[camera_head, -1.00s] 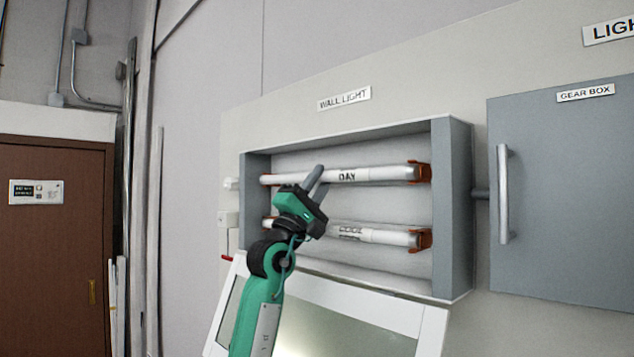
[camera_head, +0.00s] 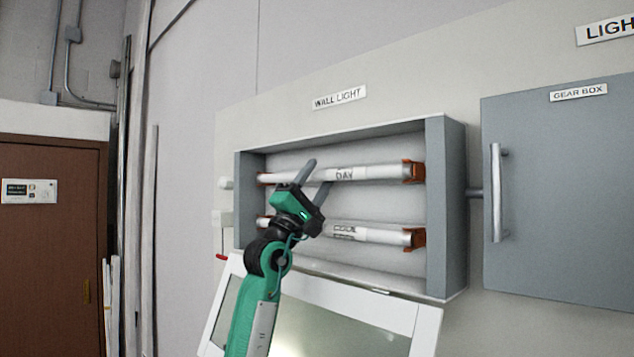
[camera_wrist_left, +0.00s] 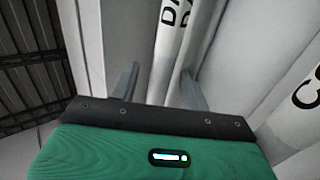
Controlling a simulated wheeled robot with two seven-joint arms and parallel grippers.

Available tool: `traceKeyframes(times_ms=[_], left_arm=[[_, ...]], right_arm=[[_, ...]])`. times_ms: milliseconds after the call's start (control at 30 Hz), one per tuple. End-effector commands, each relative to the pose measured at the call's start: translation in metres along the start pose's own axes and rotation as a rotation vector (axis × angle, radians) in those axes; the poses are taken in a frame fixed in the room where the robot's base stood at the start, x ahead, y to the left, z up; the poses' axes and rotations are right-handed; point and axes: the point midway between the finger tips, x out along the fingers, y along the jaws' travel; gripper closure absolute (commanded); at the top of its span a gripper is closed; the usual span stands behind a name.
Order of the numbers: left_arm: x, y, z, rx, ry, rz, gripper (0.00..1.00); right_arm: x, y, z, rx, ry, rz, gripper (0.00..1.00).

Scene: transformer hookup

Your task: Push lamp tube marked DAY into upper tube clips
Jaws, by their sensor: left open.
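The white lamp tube marked DAY (camera_head: 375,173) lies level along the upper row of the wall light box, its ends at the orange upper tube clips (camera_head: 413,173). It also shows in the left wrist view (camera_wrist_left: 168,50), running between the finger directions. A second tube, marked COOL (camera_head: 375,236), lies in the lower clips (camera_head: 414,238). My left gripper (camera_head: 318,178) is open in front of the DAY tube's left half, its two dark fingers apart. Whether the fingers touch the tube, and how deep it sits in the clips, I cannot tell. My right gripper is not in view.
The grey box frame (camera_head: 446,205) surrounds both tubes. Its white-framed glass cover (camera_head: 428,330) hangs open below. A grey gear box door (camera_head: 560,200) with a handle (camera_head: 497,193) is at the right. A brown door (camera_head: 50,240) is at the far left.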

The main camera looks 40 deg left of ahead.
Motion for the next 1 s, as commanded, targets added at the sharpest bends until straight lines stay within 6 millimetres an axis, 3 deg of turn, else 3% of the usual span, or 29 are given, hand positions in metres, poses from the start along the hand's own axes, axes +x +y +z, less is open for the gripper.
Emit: traceKeyframes(times_ms=[533, 1000], left_arm=[[-0.028, 0.033, 0.000, 0.001, 0.000, 0.003, 0.54], [-0.033, 0.034, 0.000, 0.001, 0.000, 0.001, 0.54]], right_arm=[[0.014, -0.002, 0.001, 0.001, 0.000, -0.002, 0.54], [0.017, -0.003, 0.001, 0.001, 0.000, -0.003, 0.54]])
